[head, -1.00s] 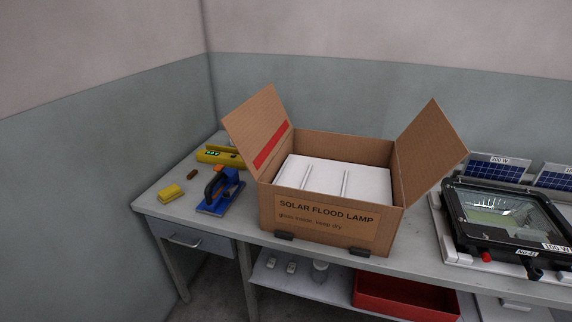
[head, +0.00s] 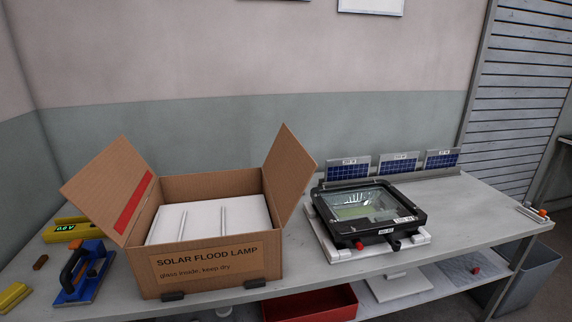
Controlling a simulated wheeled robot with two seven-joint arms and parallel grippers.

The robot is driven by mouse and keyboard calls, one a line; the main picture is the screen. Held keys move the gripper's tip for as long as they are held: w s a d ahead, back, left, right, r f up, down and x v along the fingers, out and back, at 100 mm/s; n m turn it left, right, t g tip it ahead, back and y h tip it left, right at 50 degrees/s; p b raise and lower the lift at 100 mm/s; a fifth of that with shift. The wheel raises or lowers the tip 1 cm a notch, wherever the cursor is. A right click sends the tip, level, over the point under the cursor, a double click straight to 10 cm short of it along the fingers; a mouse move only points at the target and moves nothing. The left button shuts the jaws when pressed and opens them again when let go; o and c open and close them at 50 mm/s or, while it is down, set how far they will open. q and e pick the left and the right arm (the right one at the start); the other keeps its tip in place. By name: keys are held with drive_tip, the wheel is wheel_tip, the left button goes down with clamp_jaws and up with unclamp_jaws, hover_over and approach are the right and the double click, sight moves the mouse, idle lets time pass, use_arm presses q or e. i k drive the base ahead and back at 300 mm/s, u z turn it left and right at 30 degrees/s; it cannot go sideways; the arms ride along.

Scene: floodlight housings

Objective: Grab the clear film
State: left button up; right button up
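I cannot make out a clear film for certain in the head view. A black floodlight housing (head: 350,236) with a glass front (head: 365,203) lies face up on a white support (head: 328,246) right of the middle of the bench. The glass shows bright reflections; whether film covers it I cannot tell. An open cardboard box (head: 206,273) marked "SOLAR FLOOD LAMP" stands to its left, with a white slab (head: 204,219) inside. Neither of my grippers is in view.
A blue tool (head: 82,280) and yellow items (head: 14,296) lie left of the box. Small solar panels (head: 398,164) stand behind the floodlight. The bench top (head: 480,217) is largely clear at right. A red bin (head: 310,304) sits on the shelf below.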

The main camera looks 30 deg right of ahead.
sight(470, 267)
drive_tip(key=z, duration=3.2)
drive_tip(key=i, duration=0.95)
drive_tip(key=z, duration=0.85)
drive_tip(key=i, duration=0.95)
drive_tip(key=u, duration=0.1)
